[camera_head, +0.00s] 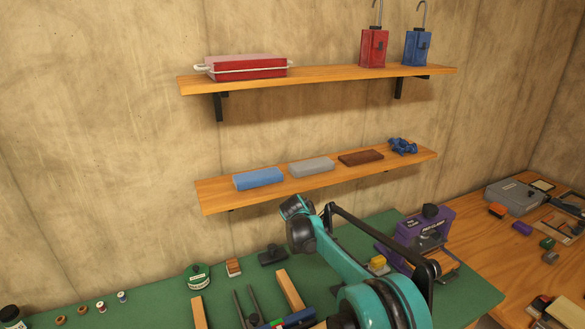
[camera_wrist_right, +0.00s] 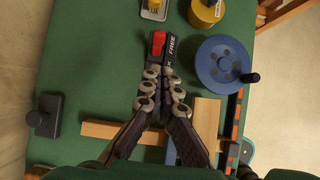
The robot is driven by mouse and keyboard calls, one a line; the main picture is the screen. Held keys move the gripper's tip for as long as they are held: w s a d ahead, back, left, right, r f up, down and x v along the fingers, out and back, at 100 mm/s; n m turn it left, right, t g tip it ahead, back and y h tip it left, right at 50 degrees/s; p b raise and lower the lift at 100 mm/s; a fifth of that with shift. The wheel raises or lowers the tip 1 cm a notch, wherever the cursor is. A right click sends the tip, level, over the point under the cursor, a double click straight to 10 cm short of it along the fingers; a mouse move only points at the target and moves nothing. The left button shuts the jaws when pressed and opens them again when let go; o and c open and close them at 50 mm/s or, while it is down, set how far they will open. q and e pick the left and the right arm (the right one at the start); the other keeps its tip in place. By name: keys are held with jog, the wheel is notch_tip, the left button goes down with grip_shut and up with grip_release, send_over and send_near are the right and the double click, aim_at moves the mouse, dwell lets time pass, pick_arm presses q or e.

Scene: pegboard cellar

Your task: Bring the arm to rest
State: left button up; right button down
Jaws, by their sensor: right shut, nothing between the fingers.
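My right gripper (camera_wrist_right: 161,76) shows in the right wrist view, with its two jointed fingers drawn together and nothing between them. It points over the green bench top (camera_wrist_right: 90,70). A black item with a red part (camera_wrist_right: 158,43) and lettering reading "FREE" lies just beyond the fingertips; I cannot tell whether they touch. In the head view a teal and black arm of mine rises in front of the bench; I cannot make out its gripper there. My left gripper is in neither view.
A blue round disc with a knob (camera_wrist_right: 220,62) and a yellow round piece (camera_wrist_right: 205,12) lie near the fingers. A wooden bar (camera_wrist_right: 105,130) and a black block (camera_wrist_right: 46,114) lie left. Two wall shelves (camera_head: 330,75) (camera_head: 215,200) and a purple machine (camera_head: 425,228) stand near the arm.

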jog(key=s+r+m+t+y+b, duration=0.1)
jog(key=s+r+m, duration=0.15)
jog(key=s, duration=0.35)
jog(key=s+d+r+m+y, duration=0.1)
jog(key=s+r+m, duration=0.1)
jog(key=s+m, duration=0.25)
jog(key=s+r+m+t+y+b, duration=0.1)
jog(key=s+r+m, duration=0.15)
jog(key=s, duration=0.45)
jog(key=s+f+m+t+y, duration=0.1)
jog(key=s+f+m, duration=0.1)
jog(key=s+m, duration=0.2)
jog(key=s+a+f+m+t+y, duration=0.1)
jog(key=s+m, duration=0.3)
jog(key=s, duration=0.4)
jog(key=s+a+f+m+y+b, duration=0.1)
jog(key=s+f+m, duration=0.3)
jog(key=s, duration=0.2)
jog(key=shift+t, duration=0.4)
